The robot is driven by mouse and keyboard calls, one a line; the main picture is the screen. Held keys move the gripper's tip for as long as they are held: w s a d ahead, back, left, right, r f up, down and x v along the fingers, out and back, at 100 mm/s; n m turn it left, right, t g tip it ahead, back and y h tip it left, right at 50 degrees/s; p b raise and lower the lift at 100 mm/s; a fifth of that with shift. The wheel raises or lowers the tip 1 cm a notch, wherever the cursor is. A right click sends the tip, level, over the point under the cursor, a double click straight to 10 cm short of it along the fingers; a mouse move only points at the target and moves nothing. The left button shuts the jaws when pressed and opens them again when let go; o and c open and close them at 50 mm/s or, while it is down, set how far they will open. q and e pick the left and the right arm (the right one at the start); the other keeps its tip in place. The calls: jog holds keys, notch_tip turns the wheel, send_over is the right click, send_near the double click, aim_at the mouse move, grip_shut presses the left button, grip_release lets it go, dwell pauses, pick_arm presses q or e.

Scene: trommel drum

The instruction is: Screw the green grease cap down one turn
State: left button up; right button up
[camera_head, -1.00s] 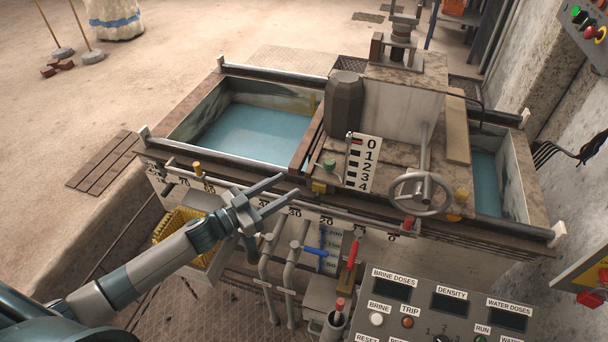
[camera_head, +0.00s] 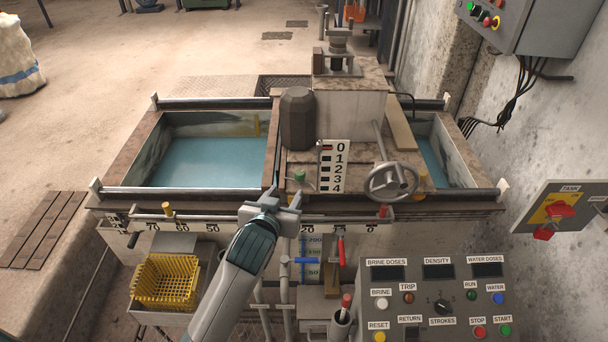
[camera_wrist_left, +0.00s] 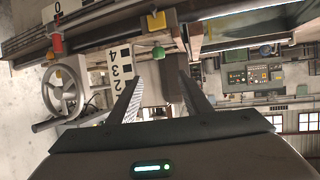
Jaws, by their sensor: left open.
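The green grease cap (camera_head: 300,175) is a small rounded knob on the machine's deck, just left of the 0-to-4 number scale (camera_head: 334,166). It also shows in the left wrist view (camera_wrist_left: 158,53), seen just beyond and between the fingertips. My left gripper (camera_head: 285,194) is open and empty, at the front edge of the machine, close in front of the cap and a little to its left in the head view. The two fingers show apart in the left wrist view (camera_wrist_left: 160,80). No contact with the cap shows. My right gripper is in no view.
A handwheel (camera_head: 393,182) stands right of the scale, and a dark faceted block (camera_head: 298,118) stands behind the cap.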

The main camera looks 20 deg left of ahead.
pick_arm(q)
send_near(300, 173)
jog(key=x, duration=0.8)
jog(key=shift+w+f, duration=0.15)
jog(key=shift+w, duration=0.25)
jog(key=shift+x, duration=0.85)
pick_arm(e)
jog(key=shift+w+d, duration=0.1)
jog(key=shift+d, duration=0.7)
pick_arm(q)
jog(key=c, duration=1.1)
jog(key=shift+o, duration=0.2)
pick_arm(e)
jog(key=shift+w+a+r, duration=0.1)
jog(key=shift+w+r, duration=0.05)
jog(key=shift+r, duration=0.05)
